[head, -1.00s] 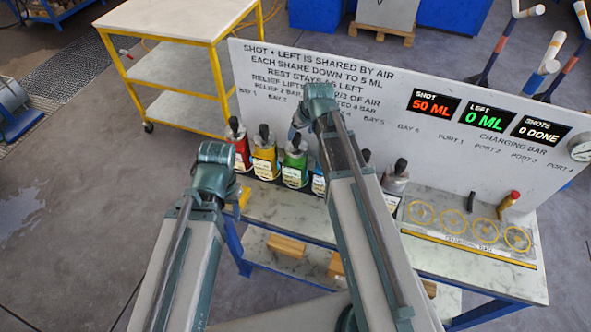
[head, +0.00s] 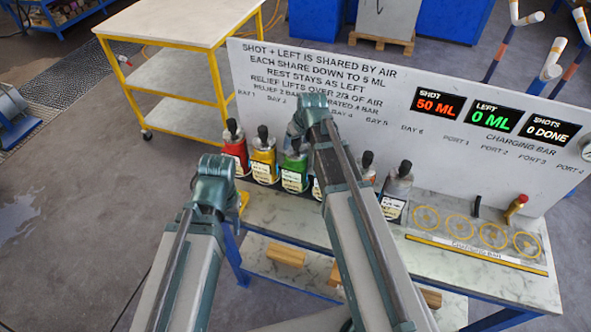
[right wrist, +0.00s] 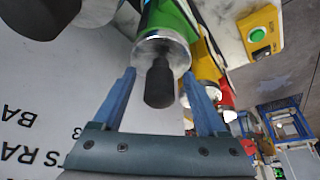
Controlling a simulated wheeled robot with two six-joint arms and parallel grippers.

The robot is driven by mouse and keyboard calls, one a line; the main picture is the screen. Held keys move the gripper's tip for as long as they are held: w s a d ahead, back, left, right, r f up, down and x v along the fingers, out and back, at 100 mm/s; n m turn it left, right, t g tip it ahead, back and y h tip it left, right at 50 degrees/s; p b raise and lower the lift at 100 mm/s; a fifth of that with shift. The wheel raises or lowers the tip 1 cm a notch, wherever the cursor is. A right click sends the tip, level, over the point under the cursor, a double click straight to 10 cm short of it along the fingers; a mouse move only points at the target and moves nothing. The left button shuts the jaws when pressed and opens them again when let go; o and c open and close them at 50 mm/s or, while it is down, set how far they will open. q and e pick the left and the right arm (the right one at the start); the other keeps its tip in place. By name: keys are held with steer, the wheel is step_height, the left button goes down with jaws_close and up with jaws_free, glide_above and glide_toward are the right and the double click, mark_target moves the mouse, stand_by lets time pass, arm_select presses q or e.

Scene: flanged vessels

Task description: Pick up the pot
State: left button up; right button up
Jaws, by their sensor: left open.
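A row of pots with black knobs stands along the bench in front of the white panel. A red pot (head: 234,150), a yellow pot (head: 263,158), a green pot (head: 294,175) and a grey pot (head: 398,184) show; others are partly hidden by my right arm. My right gripper (right wrist: 159,76) is open at the green pot (right wrist: 176,22), a finger on either side of its black knob (right wrist: 159,84) with gaps visible. In the head view its fingers are hidden behind the wrist. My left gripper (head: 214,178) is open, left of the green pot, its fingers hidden.
The white panel (head: 320,70) rises behind the pots. The charging bar (head: 475,250) with yellow rings lies on the bench at right. A yellow box with a green button (right wrist: 260,34) stands past the pots. A yellow-framed table (head: 170,25) stands behind at left.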

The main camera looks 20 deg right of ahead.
jaws_close()
stand_by(1.2)
